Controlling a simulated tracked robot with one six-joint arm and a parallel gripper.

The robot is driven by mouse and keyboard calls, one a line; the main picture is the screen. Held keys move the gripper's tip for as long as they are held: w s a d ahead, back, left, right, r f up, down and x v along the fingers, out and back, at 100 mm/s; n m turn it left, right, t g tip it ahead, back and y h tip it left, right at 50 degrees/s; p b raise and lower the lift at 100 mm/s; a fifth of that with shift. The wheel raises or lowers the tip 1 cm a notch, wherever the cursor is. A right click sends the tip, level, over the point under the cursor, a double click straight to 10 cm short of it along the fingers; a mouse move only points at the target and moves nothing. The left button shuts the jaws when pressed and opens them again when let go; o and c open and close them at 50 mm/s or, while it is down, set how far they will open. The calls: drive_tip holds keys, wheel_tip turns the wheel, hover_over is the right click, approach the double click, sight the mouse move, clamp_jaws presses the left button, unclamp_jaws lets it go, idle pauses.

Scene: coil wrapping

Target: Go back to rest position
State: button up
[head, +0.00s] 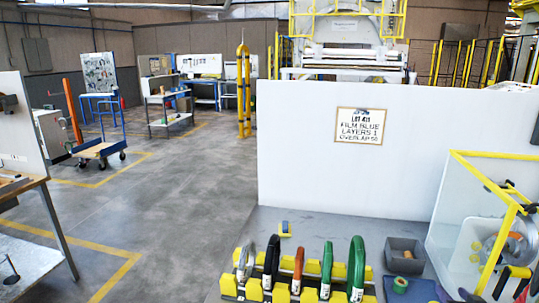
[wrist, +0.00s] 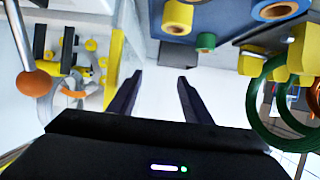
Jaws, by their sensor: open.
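My gripper (wrist: 160,80) shows in the wrist view with its two dark fingers apart and nothing between them. Only a pale surface shows behind the gap. A rack with yellow holders (head: 325,293) stands at the front of the grey table in the head view. It holds several upright coils: grey (head: 244,263), black (head: 271,262), orange (head: 298,270), green (head: 327,268) and dark green (head: 356,266). A green coil (wrist: 258,125) also shows at the right of the wrist view, apart from my fingers. My gripper cannot be made out in the head view.
A yellow-framed machine (head: 490,170) stands at the right. A grey bin (head: 405,256) and a blue mat (head: 420,291) lie beside the rack. Film rolls (wrist: 178,17) show in the wrist view. A white panel (head: 330,185) with a sign (head: 359,125) rises behind the table. Open floor lies left.

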drive_tip(key=s+a+r+g, duration=0.1)
drive_tip(key=a+r+g, duration=0.1)
drive_tip(key=a+r, duration=0.6)
drive_tip(key=s+a+r+g, duration=0.1)
drive_tip(key=a+r+g, duration=0.1)
drive_tip(key=a+r, duration=0.65)
drive_tip(key=s+a+n+g+y, duration=0.1)
drive_tip(key=s+a+y, duration=0.1)
drive_tip(key=s+a, duration=0.7)
drive_tip(key=s+a+n+g+y, duration=0.2)
drive_tip(key=s+a, duration=0.8)
drive_tip(key=a, duration=0.6)
drive_tip(key=shift+a, duration=0.1)
idle(0.4)
